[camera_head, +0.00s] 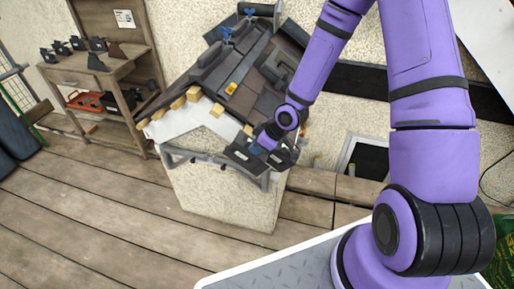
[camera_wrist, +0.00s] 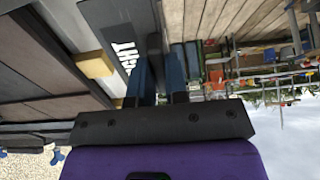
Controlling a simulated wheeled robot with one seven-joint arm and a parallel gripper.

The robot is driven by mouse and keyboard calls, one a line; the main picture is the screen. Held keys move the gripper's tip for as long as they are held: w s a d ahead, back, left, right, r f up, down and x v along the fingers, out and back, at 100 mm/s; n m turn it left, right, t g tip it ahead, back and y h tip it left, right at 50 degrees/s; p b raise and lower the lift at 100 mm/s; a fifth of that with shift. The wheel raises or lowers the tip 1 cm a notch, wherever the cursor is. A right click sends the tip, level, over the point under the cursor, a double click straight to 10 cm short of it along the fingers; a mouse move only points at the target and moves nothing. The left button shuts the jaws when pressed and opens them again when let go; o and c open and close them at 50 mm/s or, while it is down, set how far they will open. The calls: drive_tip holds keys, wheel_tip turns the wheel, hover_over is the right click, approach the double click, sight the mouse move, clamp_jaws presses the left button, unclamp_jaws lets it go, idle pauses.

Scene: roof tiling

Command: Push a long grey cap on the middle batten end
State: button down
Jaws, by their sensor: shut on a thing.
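My gripper (camera_wrist: 157,80) is shut on a dark grey piece (camera_wrist: 155,48), which shows only as a narrow strip between the blue fingers. I cannot tell its full shape or length. In the head view my gripper (camera_head: 262,149) is low at the right end of the small roof's front edge. Pale wooden batten ends (camera_head: 194,93) stick out along this edge; others show further right (camera_head: 217,110). In the wrist view a batten end (camera_wrist: 95,63) is left of the fingers, apart from them. My arm and hand partly hide the right end of the edge.
A dark grey panel (camera_wrist: 120,22) with white letters "GHT" is beside the fingers. Dark tiles (camera_head: 262,82) cover part of the roof (camera_head: 215,75). A grey rail (camera_head: 205,157) runs below the edge. A wooden workbench (camera_head: 115,80) stands left; the plank floor (camera_head: 100,210) is open.

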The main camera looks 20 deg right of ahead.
drive_tip(key=shift+w+d+f, duration=0.1)
drive_tip(key=shift+w+d, duration=0.5)
drive_tip(key=shift+w, duration=0.25)
drive_tip(key=shift+w+d, duration=0.55)
drive_tip(key=shift+w, duration=0.25)
drive_tip(key=shift+w+d, duration=0.95)
drive_tip(key=shift+w, duration=0.15)
idle(0.7)
drive_tip(key=shift+w+d, duration=0.2)
drive_tip(key=shift+w, duration=0.05)
drive_tip(key=shift+w+d, duration=0.3)
drive_tip(key=shift+w, duration=0.2)
idle(1.2)
drive_tip(key=c, duration=1.1)
unclamp_jaws()
drive_tip(key=shift+o, duration=0.2)
drive_tip(key=shift+v, duration=2.95)
drive_tip(key=shift+s, duration=0.1)
